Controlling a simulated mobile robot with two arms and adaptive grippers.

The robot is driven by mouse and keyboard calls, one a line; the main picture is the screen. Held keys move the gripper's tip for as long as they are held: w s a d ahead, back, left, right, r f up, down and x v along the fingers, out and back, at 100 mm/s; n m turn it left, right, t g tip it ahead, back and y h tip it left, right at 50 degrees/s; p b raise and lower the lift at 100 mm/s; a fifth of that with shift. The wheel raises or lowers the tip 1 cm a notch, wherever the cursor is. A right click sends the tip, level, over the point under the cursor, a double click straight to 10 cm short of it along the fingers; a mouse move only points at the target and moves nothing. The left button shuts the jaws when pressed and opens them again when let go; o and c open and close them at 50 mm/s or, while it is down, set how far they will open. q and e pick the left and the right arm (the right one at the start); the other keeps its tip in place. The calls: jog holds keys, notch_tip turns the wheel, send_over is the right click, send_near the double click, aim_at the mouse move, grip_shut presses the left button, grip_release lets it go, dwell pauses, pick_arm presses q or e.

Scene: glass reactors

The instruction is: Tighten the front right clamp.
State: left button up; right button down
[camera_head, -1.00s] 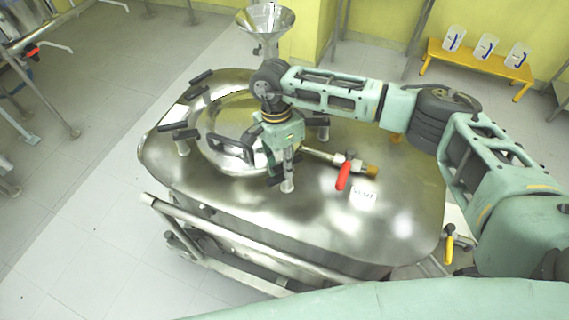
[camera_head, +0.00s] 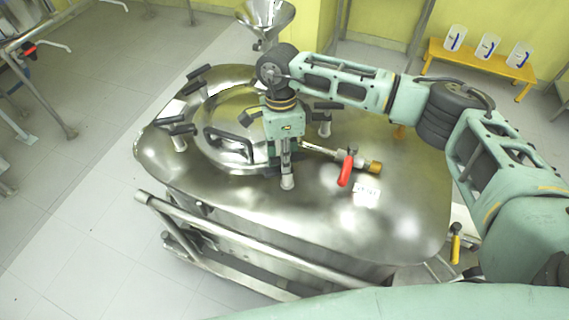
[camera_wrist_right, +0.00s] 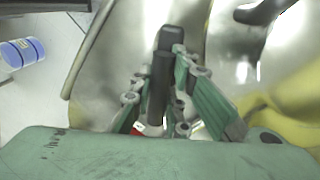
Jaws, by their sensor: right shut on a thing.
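The steel reactor lid (camera_head: 330,215) carries a round hatch cover (camera_head: 215,130) with several black-handled clamps around it. The front right clamp stands at the near right of the hatch; its metal post (camera_head: 287,180) shows below my right gripper (camera_head: 285,150). In the head view the gripper hides the clamp's handle. In the right wrist view the black handle (camera_wrist_right: 165,60) lies between the green fingers of the right gripper (camera_wrist_right: 158,88), which is shut on it. My left gripper is in neither view.
A pipe with a red-levered valve (camera_head: 346,170) sticks out just right of the gripper. A steel funnel (camera_head: 265,14) stands behind. Two other clamps (camera_head: 178,128) (camera_head: 325,120) flank the hatch. A yellow bench (camera_head: 480,65) with containers is at the back right.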

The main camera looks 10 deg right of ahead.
jog(key=m+b, duration=0.2)
jog(key=m, duration=0.1)
jog(key=shift+w+f+m+y+b, duration=0.2)
jog(key=shift+m+y+b, duration=0.1)
jog(key=shift+y+b, duration=0.1)
jog(key=m+b, duration=0.2)
jog(key=m, duration=0.1)
jog(key=shift+w+d+r+m+y, duration=0.1)
jog(key=shift+m+y, duration=0.2)
jog(key=m+t+b, duration=0.1)
jog(key=m+b, duration=0.1)
jog(key=m, duration=0.1)
jog(key=shift+w+m, duration=0.1)
jog(key=shift+m, duration=0.2)
jog(key=shift+d+r+m+t+y+b, duration=0.15)
jog(key=shift+m+b, duration=0.25)
jog(key=shift+m, duration=0.35)
jog(key=shift+r+m+t+y+b, duration=0.15)
jog(key=shift+m+b, duration=0.25)
jog(key=shift+m, duration=0.35)
jog(key=shift+w, duration=0.1)
jog(key=c, duration=1.7)
grip_release()
jog(key=shift+f, duration=0.15)
jog(key=shift+o, duration=0.2)
notch_tip(320, 180, up, 12)
jog(key=d, duration=0.2)
jog(key=shift+w+d, duration=0.15)
jog(key=shift+w, duration=0.15)
